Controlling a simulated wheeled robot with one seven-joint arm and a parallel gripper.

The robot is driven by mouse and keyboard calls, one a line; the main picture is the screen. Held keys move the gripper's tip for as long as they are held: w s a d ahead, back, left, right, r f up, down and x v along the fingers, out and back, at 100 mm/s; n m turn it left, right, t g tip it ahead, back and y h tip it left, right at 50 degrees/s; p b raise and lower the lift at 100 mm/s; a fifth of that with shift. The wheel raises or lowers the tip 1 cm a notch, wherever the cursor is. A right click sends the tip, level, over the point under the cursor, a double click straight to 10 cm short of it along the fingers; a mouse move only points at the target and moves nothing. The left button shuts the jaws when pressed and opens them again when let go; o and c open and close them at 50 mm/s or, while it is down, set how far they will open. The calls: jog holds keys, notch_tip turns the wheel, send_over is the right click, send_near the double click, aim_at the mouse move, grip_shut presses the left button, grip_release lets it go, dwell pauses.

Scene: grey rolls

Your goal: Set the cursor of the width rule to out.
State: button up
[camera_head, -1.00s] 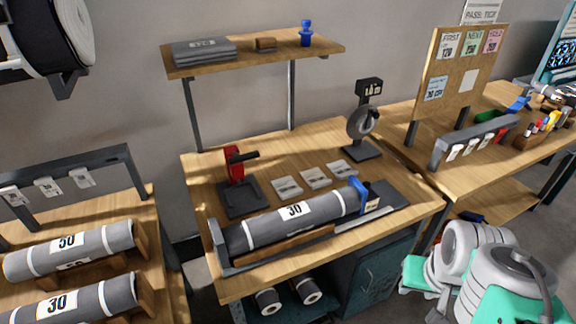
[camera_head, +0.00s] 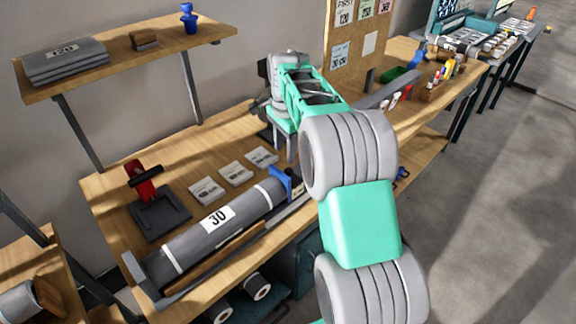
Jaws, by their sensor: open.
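The width rule (camera_head: 168,298) is a long dark tray on the middle bench, with a rail along its front. A grey roll marked 30 (camera_head: 190,246) lies in it. The blue cursor (camera_head: 280,180) stands upright at the roll's right end; I cannot tell whether it touches the roll. A dark block beside the cursor is partly hidden by my arm. My gripper (camera_head: 284,150) is open, pointing down above and just behind the cursor, apparently empty. My arm hides the rule's right end.
A red-handled press (camera_head: 150,200) and several paper cards (camera_head: 236,172) lie behind the roll. A shelf (camera_head: 130,58) overhangs the back of the bench. A pinboard (camera_head: 352,50) and a tool rack stand on the right bench.

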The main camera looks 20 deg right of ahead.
aim_at(288, 170)
jog(key=shift+w+d+f+m, duration=0.9)
jog(key=shift+w+f+m, duration=0.2)
jog(key=shift+w+f, duration=0.1)
notch_tip(288, 170, down, 8)
jog(key=shift+d+r+p, duration=0.1)
jog(key=shift+r+p, duration=0.05)
jog(key=shift+p, duration=0.45)
grip_shut()
jog(key=shift+r, duration=0.1)
